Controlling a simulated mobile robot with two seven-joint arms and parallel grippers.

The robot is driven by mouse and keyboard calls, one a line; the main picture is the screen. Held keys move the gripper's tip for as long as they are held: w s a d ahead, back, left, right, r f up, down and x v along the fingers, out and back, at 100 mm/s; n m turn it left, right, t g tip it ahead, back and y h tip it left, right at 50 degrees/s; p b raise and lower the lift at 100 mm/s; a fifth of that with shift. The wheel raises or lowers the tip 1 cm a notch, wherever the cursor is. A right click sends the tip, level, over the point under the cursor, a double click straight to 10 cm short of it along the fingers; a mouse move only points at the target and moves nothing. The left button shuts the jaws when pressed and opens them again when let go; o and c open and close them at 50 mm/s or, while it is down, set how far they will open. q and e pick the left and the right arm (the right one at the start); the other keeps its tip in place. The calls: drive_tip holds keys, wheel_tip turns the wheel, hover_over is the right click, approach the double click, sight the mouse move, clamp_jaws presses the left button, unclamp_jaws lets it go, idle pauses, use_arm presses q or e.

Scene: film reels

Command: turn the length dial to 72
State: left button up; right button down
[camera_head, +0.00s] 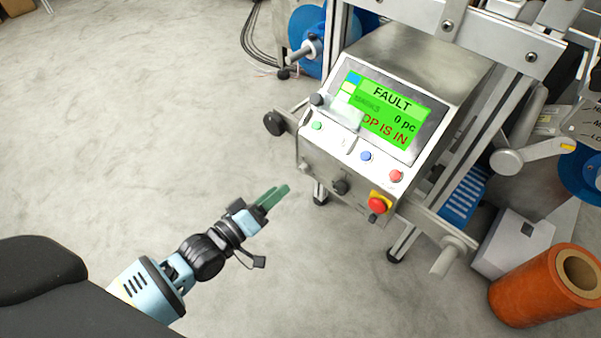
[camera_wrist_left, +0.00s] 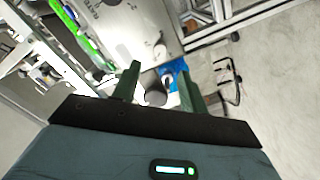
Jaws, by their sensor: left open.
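The machine's control box (camera_head: 375,110) carries a green screen (camera_head: 382,112) reading "FAULT" and "0 pc". A large black knob (camera_head: 274,123) sticks out of its left side, and a smaller dark knob (camera_head: 340,186) sits on the front face. I cannot read any scale or label that marks one as the length dial. My left gripper (camera_head: 273,197) has green fingers, open and empty, below and left of the box. In the left wrist view a dark round knob (camera_wrist_left: 155,97) appears between the open fingers (camera_wrist_left: 158,88), apparently beyond them. My right gripper is not in view.
Colored buttons and a red-yellow emergency stop (camera_head: 380,201) are on the box. A metal handle (camera_head: 446,256) juts out at lower right. An orange roll (camera_head: 545,285) stands at far right.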

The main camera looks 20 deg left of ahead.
sight(302, 171)
use_arm(q)
drive_tip(key=b+x, duration=0.2)
drive_tip(key=x, duration=0.4)
drive_tip(key=shift+w+f, duration=0.1)
drive_tip(key=shift+w, duration=0.15)
drive_tip(key=shift+w+d+b, duration=0.25)
drive_tip(key=shift+w+b, duration=0.1)
drive_tip(key=shift+w, duration=0.2)
clamp_jaws()
